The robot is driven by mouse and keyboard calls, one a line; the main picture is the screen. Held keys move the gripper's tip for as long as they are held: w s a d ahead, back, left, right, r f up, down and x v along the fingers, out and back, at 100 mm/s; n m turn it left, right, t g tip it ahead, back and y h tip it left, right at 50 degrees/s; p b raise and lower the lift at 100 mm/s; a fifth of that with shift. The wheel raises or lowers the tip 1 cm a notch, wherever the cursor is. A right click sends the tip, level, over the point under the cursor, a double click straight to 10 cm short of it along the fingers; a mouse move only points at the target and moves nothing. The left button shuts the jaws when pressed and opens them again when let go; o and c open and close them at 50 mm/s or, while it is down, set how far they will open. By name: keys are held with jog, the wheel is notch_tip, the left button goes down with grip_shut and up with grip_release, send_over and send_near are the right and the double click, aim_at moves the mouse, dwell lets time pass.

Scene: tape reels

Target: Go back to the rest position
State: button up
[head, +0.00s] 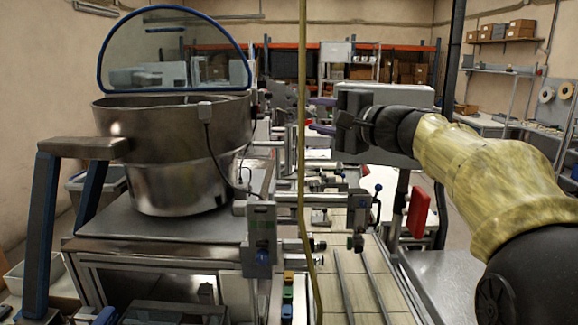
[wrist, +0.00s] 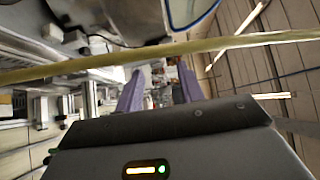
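My gripper (head: 321,115) is raised in the middle of the head view, at the end of my yellow-sleeved arm that reaches in from the right. Its two purple fingers point left and stand apart with nothing between them. The wrist view also shows the gripper (wrist: 160,90) with both fingers spread and empty. The task names no other object.
A thin yellow hose or pole (head: 302,170) hangs close to the fingertips; it crosses the wrist view (wrist: 100,62). A steel bowl feeder (head: 170,165) stands left on a machine bench. A red box (head: 418,212) is below the arm. Shelves with tape reels (head: 546,94) are far right.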

jog(key=s+d+f+n+g+h, duration=0.1)
jog(key=s+f+g+h, duration=0.25)
jog(key=f, duration=1.05)
jog(key=s+d+f+n+g+h, duration=0.1)
jog(key=s+f+g+h, duration=0.2)
jog(key=f, duration=1)
jog(key=s+d+f+n+g+h, duration=0.2)
jog(key=s+d+f+n, duration=0.1)
jog(key=s+f, duration=0.6)
jog(key=s+d+f+n+g+h, duration=0.2)
jog(key=s+d+f+n+h, duration=0.1)
jog(key=s+f, duration=0.6)
jog(key=shift+s+d+f+n+h, duration=0.35)
jog(key=shift+s+d+n, duration=0.05)
jog(key=shift+n, duration=0.3)
jog(key=shift+w, duration=0.1)
jog(key=shift+d, duration=0.1)
